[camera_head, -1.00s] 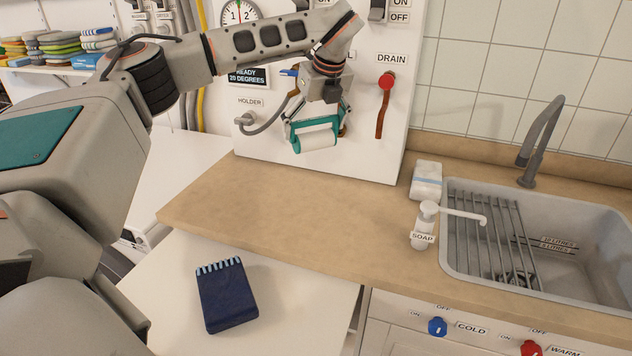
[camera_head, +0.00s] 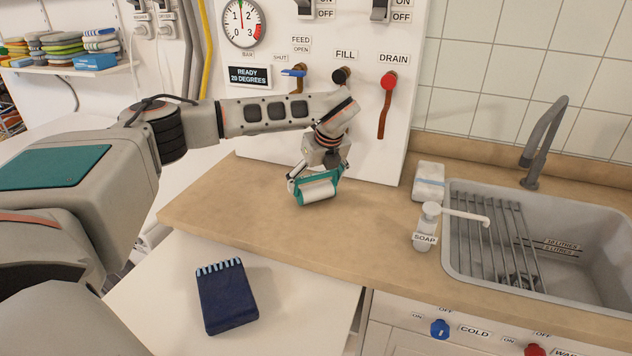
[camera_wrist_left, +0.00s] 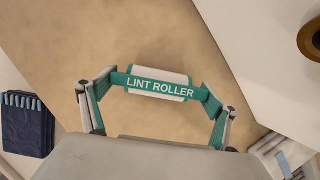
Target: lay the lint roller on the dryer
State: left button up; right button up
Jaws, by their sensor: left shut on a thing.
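The lint roller (camera_head: 319,192), a white roll with a teal labelled bar, is between the fingers of my left gripper (camera_head: 316,182), low over the back of the tan counter. I cannot tell whether it touches the counter. In the left wrist view the lint roller (camera_wrist_left: 158,87) spans the two fingers of my left gripper (camera_wrist_left: 162,86), its label facing the camera. No thing is labelled as the dryer; a low white top (camera_head: 285,284) in front of the counter and a white surface further back left (camera_head: 190,160) show. My right gripper is not in view.
A dark blue box-like thing (camera_head: 226,297) with light blue tips lies on the low white top. A soap dispenser (camera_head: 426,228), a white packet (camera_head: 429,181) and a sink (camera_head: 580,225) are at right. A white panel with valves (camera_head: 388,82) stands behind. The counter's middle is clear.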

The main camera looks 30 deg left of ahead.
pick_arm(q)
jog(key=shift+f, duration=0.1)
jog(key=o, duration=0.8)
jog(key=shift+o, duration=0.2)
